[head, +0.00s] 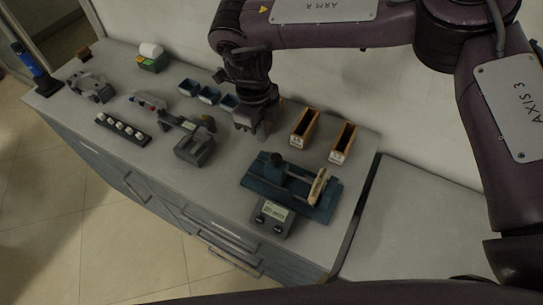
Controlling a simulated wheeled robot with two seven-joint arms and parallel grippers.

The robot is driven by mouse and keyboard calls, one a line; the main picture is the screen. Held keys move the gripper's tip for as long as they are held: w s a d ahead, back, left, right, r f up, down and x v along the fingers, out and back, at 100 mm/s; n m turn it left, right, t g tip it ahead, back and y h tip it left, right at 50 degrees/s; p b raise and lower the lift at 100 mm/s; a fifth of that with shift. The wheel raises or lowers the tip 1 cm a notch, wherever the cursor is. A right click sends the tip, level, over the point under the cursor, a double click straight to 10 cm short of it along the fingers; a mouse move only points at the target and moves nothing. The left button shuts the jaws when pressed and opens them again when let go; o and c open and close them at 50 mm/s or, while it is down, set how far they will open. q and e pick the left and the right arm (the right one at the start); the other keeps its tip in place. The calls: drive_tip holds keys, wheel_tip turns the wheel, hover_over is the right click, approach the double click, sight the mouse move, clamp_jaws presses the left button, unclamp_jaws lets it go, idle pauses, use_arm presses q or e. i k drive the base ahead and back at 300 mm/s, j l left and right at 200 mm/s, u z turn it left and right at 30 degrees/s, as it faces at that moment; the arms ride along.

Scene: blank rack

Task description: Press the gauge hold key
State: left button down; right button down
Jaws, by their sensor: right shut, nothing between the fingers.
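A small grey box with a pale display, which looks like the gauge (270,218), sits at the front edge of the bench. Two dark keys show below its display; their labels are too small to read, so I cannot tell which is the hold key. My right gripper (264,135) points down over the back of the bench, behind and slightly left of the gauge and well apart from it. Its fingers are shut and empty. My left gripper is not in view.
A blue fixture (324,213) with a tan upright piece lies just behind the gauge. Two orange-brown bins (304,128) stand at the back right. A grey device (195,148) and a dark rack (123,129) of white pieces are to the left. The side surface (420,225) is clear.

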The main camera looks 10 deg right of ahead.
sight(277, 230)
drive_tip(key=k, duration=1)
